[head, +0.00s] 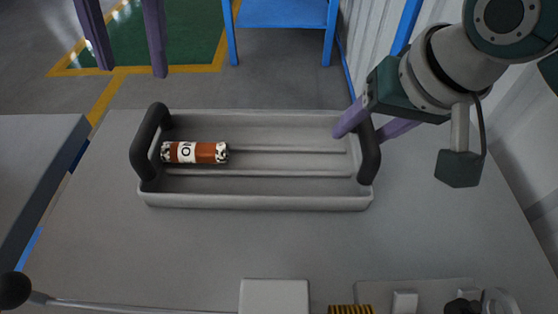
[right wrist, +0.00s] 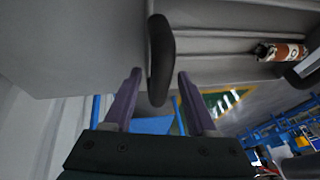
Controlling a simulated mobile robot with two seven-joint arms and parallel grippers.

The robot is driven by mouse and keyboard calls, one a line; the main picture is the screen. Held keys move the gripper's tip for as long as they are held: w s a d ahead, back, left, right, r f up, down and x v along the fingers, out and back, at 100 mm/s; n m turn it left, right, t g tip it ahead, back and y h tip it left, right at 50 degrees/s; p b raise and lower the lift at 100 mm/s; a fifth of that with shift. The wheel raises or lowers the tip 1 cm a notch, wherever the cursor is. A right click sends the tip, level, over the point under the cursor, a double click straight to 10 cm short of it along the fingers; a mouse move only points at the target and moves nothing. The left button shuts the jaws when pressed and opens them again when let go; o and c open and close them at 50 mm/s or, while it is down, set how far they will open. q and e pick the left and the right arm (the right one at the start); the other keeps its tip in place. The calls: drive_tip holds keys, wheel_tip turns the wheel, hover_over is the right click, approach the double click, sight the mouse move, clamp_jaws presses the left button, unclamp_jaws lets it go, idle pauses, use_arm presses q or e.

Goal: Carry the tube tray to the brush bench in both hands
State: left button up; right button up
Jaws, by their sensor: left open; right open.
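The tube tray (head: 250,201) is a shallow grey tray with black upright handles at its left and right ends. It stands on a grey table top. An orange-brown tube with a white label (head: 195,152) lies in its left part; it also shows in the right wrist view (right wrist: 280,51). My right gripper (head: 362,132) is open at the tray's right handle (head: 369,155). In the right wrist view the handle (right wrist: 160,55) stands between the open fingers (right wrist: 159,75). My left gripper (head: 131,70) is open and empty, above and beyond the left handle (head: 146,150).
A blue bench (head: 283,14) stands at the back, beyond open floor; I cannot tell if it is the brush bench. A green floor area (head: 170,35) has a yellow border. A white box (head: 274,296) and small fittings sit at the near edge. A corrugated wall runs along the right.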

drive_tip(key=v, duration=1.2)
